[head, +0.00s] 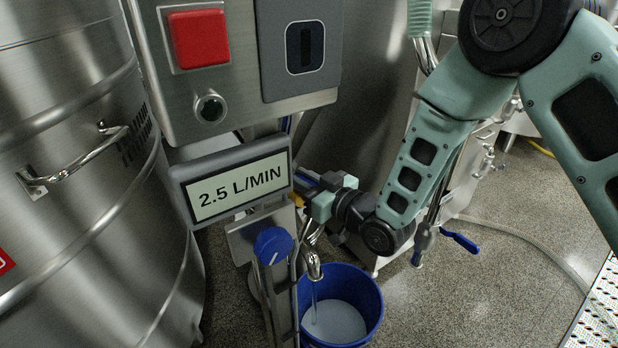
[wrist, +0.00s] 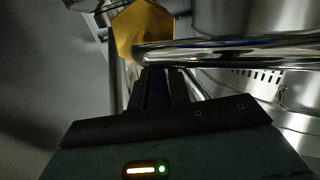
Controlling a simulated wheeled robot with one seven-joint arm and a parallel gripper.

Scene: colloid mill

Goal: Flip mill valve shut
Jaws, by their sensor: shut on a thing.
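The yellow valve handle (head: 296,200) shows as a small patch left of my gripper (head: 308,200) in the head view. In the wrist view it is a broad yellow piece (wrist: 140,28) just beyond my dark fingers (wrist: 160,80). My gripper is shut on the valve handle, though the contact is mostly hidden. A shiny steel bar (wrist: 230,50) crosses just in front of the fingertips. Below my gripper, the steel spout (head: 313,262) runs a thin stream into a blue bucket (head: 376,300) that holds pale liquid. The display (head: 238,188) reads 2.5 L/MIN.
A control box with a red button (head: 198,38) hangs above the display. A blue knob (head: 272,243) stands left of the spout. A large steel drum (head: 70,230) fills the left. A blue lever (head: 460,241) and a hose (head: 530,240) lie right. Speckled floor (head: 460,300) is open at right.

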